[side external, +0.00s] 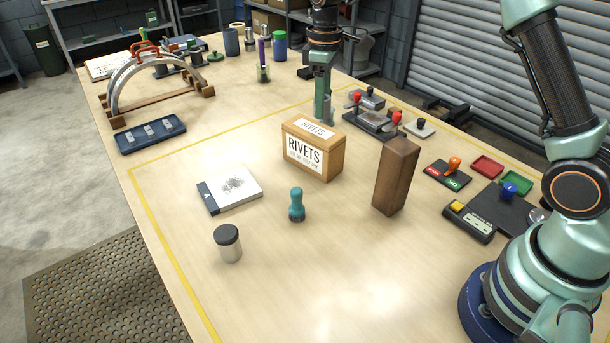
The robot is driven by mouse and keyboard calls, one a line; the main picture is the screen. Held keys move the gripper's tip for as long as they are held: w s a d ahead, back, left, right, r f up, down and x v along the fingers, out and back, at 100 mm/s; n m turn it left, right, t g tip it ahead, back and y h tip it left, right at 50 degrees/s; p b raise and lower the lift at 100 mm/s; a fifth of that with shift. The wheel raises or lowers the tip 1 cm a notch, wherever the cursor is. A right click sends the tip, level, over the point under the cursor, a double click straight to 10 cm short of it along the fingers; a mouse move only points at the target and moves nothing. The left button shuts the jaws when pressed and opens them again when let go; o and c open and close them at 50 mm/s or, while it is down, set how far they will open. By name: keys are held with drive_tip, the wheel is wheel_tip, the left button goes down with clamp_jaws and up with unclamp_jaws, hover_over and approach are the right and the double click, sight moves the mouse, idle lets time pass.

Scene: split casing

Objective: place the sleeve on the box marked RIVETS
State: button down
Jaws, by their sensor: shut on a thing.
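The box marked RIVETS (328,160) is a tan carton standing upright near the middle of the table, with white labels on its front and top. My gripper (323,108) points down behind the box, seen above its top edge. It is shut on a small grey piece (329,109), which looks like the sleeve. The piece is small and its lower end lies close to the box's back edge in the picture. I cannot tell whether it touches anything, or exactly how far behind the box it is.
A tall brown block (396,177) stands right of the box. A teal stamp (297,205), a white book (230,190) and a black-lidded jar (228,244) stand in front and left. A grey fixture with red knobs (374,122) is behind right.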

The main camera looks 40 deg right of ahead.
sight(321, 134)
drive_tip(key=shift+f, duration=2.35)
drive_tip(key=shift+f, duration=0.15)
drive_tip(key=shift+c, duration=1.8)
unclamp_jaws()
drive_tip(key=s+r+m+t, duration=0.1)
drive_tip(key=s+r, duration=0.3)
drive_tip(key=r, duration=1.2)
drive_tip(key=s+f+m+t, duration=0.2)
drive_tip(key=s+m+t, duration=0.2)
drive_tip(key=s, duration=1.3)
drive_tip(key=shift+s+d+f+m+t, duration=0.3)
drive_tip(key=shift+s+m, duration=0.1)
drive_tip(key=shift+m, duration=0.6)
